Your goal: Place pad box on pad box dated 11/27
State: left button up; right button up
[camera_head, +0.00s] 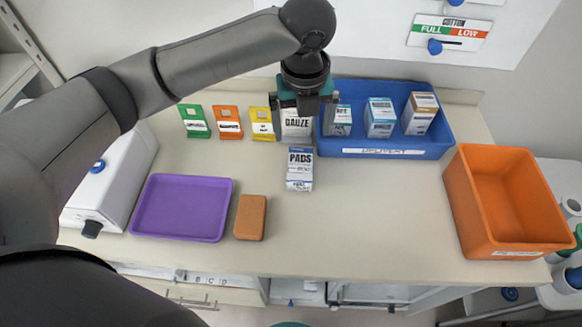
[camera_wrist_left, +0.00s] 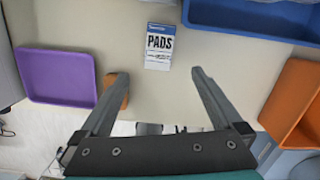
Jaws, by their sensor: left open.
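A white and blue pad box (camera_head: 300,170) labelled PADS stands on the counter in front of the blue bin; it also shows in the left wrist view (camera_wrist_left: 159,47). Its small date print is not legible. My left gripper (camera_head: 305,102) hangs above the back of the counter, over the gauze box (camera_head: 297,126) in the head view. In the left wrist view the gripper (camera_wrist_left: 159,75) is open and empty, its fingers spread, with the pad box beyond them. I cannot make out the date 11/27 on any box. My right gripper is not in view.
A blue bin (camera_head: 385,153) holds several boxes at the back. An orange bin (camera_head: 510,243) stands at right. A purple tray (camera_head: 181,207) and a brown block (camera_head: 250,217) lie left. Green, orange and yellow cards stand behind. The counter's front middle is clear.

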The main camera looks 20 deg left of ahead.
aim_at(300, 163)
pick_arm(q)
jog(key=f+m+b, duration=0.1)
jog(key=f, duration=0.4)
jog(key=w+f+b, duration=0.1)
jog(key=f, duration=0.4)
jog(key=w+f+m, duration=0.1)
jog(key=f, duration=0.4)
jog(key=shift+a+m+b, duration=0.3)
jog(key=shift+a+b, duration=0.1)
jog(key=shift+r, duration=0.1)
jog(key=c, duration=1.5)
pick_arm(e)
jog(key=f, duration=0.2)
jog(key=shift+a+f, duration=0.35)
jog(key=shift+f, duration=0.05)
pick_arm(q)
jog(key=shift+r, duration=0.1)
